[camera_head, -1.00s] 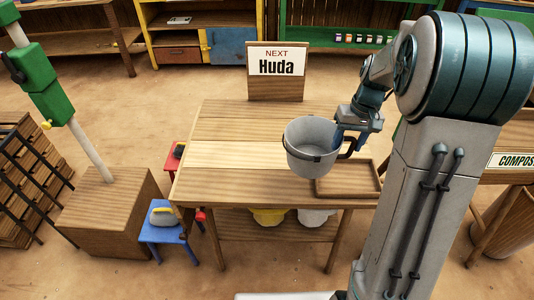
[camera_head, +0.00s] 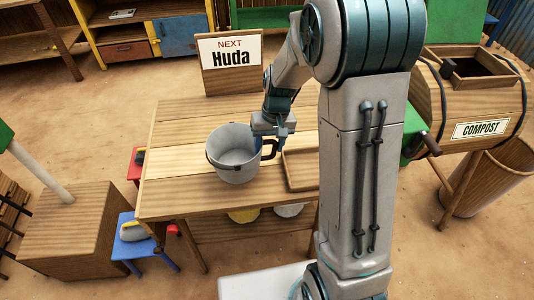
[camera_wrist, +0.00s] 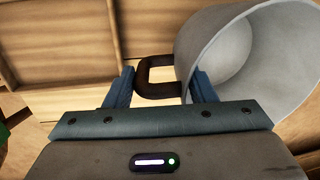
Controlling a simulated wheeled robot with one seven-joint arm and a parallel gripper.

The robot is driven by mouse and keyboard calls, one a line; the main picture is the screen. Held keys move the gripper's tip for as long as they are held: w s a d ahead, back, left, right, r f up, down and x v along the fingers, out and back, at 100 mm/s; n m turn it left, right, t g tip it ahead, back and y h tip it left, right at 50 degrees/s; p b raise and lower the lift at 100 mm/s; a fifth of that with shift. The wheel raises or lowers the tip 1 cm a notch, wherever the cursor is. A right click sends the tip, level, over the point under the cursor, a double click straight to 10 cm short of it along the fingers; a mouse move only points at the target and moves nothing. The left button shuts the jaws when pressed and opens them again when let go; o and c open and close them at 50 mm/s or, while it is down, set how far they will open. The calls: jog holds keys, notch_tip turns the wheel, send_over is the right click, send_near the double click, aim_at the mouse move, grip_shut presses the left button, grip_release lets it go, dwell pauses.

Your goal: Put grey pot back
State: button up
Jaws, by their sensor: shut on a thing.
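The grey pot (camera_head: 232,160) is upright at the table's middle in the head view, its dark handle (camera_head: 269,149) pointing right. My gripper (camera_head: 272,140) is at that handle. In the wrist view my gripper (camera_wrist: 160,88) has its blue fingers on either side of the dark handle (camera_wrist: 150,78), and the pot (camera_wrist: 262,60) fills the upper right. The gripper is shut on the handle. I cannot tell whether the pot's base touches the table.
The wooden table (camera_head: 180,195) has a shallow tray (camera_head: 300,170) to the pot's right, partly behind my arm. A "NEXT Huda" sign (camera_head: 230,62) stands at its back. A yellow pot (camera_head: 243,215) and a white pot (camera_head: 289,210) sit underneath. A compost barrel (camera_head: 470,100) is at right.

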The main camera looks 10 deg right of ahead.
aim_at(268, 158)
jog(key=shift+a+f, duration=0.15)
jog(key=shift+f, duration=1.95)
jog(key=o, duration=1.3)
jog(key=shift+f, duration=0.1)
jog(key=r, duration=0.4)
jog(key=d+r, duration=0.1)
jog(key=r, duration=0.7)
jog(key=shift+d, duration=0.3)
jog(key=s+r+t, duration=0.1)
jog(key=s+r, duration=0.1)
jog(key=s, duration=0.4)
jog(key=s+d+r+t+h, duration=0.1)
jog(key=s+r, duration=0.1)
jog(key=s, duration=0.4)
jog(key=s+d+r+t, duration=0.1)
jog(key=s+r, duration=0.1)
jog(key=s, duration=0.4)
jog(key=shift+s+d+m+h, duration=0.1)
jog(key=shift+d+m+h, duration=0.15)
jog(key=shift+m+h, duration=0.05)
